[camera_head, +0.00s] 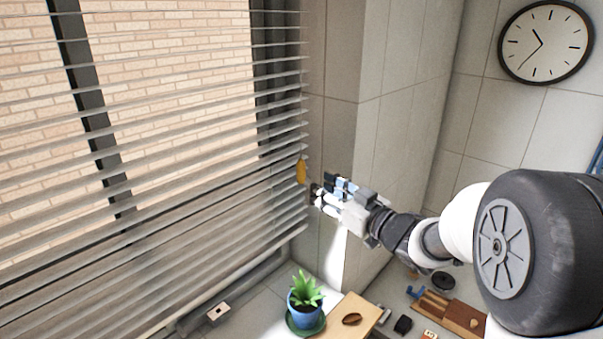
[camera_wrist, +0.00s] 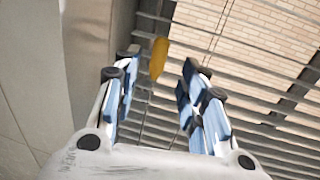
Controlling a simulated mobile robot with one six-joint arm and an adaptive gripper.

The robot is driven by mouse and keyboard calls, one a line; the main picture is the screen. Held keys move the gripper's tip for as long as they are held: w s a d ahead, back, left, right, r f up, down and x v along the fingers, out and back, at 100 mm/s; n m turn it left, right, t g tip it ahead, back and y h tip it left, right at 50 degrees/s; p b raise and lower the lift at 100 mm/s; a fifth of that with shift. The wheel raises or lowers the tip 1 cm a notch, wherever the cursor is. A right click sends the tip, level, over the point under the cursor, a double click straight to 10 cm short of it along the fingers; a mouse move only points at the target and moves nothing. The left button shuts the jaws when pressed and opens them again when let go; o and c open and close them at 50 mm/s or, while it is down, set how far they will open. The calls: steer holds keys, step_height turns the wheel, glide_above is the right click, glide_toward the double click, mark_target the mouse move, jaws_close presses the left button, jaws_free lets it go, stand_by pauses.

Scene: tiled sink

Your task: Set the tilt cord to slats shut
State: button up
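The window blind (camera_head: 150,170) has its slats open, with the brick wall outside showing between them. A yellow-orange tassel (camera_head: 301,171), which looks like the tilt cord's pull, hangs at the blind's right edge. The cord itself is too thin to make out clearly in the head view. My gripper (camera_head: 325,188) is just right of the tassel and slightly below it. In the wrist view the tassel (camera_wrist: 158,58) appears between and beyond the fingertips of my gripper (camera_wrist: 158,82). The fingers are apart, with nothing held between them.
A tiled wall corner (camera_head: 345,130) stands close behind my gripper. Below are a potted plant (camera_head: 305,297) in a blue pot, a wooden board (camera_head: 352,318) with a brown object, and a small white box (camera_head: 218,312). A clock (camera_head: 545,43) hangs at upper right.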

mark_target(304, 176)
steer(key=x, duration=0.8)
steer(key=shift+w+a+p, duration=0.15)
steer(key=shift+a+p, duration=0.05)
steer(key=shift+p, duration=0.2)
steer(key=shift+c, duration=0.6)
jaws_close()
